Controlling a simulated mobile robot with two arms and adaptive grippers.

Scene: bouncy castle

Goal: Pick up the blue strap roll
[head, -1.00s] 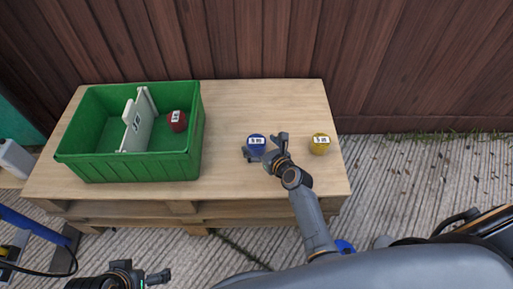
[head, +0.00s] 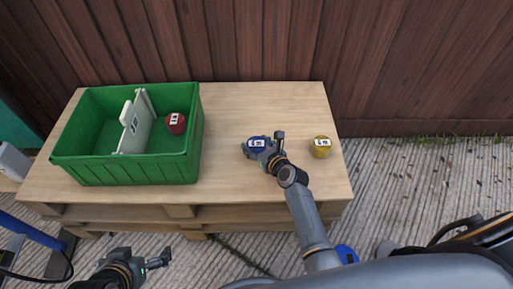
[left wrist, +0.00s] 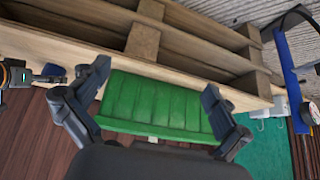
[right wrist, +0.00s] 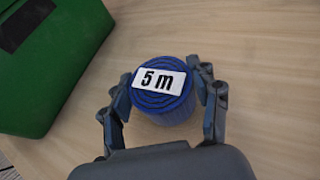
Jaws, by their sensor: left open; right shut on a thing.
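The blue strap roll (head: 256,143) stands on the wooden pallet top, right of the green crate. In the right wrist view the blue strap roll (right wrist: 160,92) shows its coiled top with a white "5 m" label. My right gripper (head: 264,146) is shut on it, and in the right wrist view the fingers (right wrist: 166,100) are on both its sides. I cannot tell any gap under the roll. My left gripper (head: 158,262) is open and empty in front of the pallet; its spread fingers also show in the left wrist view (left wrist: 155,105).
The green crate (head: 125,170) stands on the pallet's left, with a white divider (head: 135,125) and a red roll (head: 175,123) in its right compartment. A yellow roll (head: 320,147) stands right of my right gripper. The wooden pallet top (head: 240,105) is clear behind the roll.

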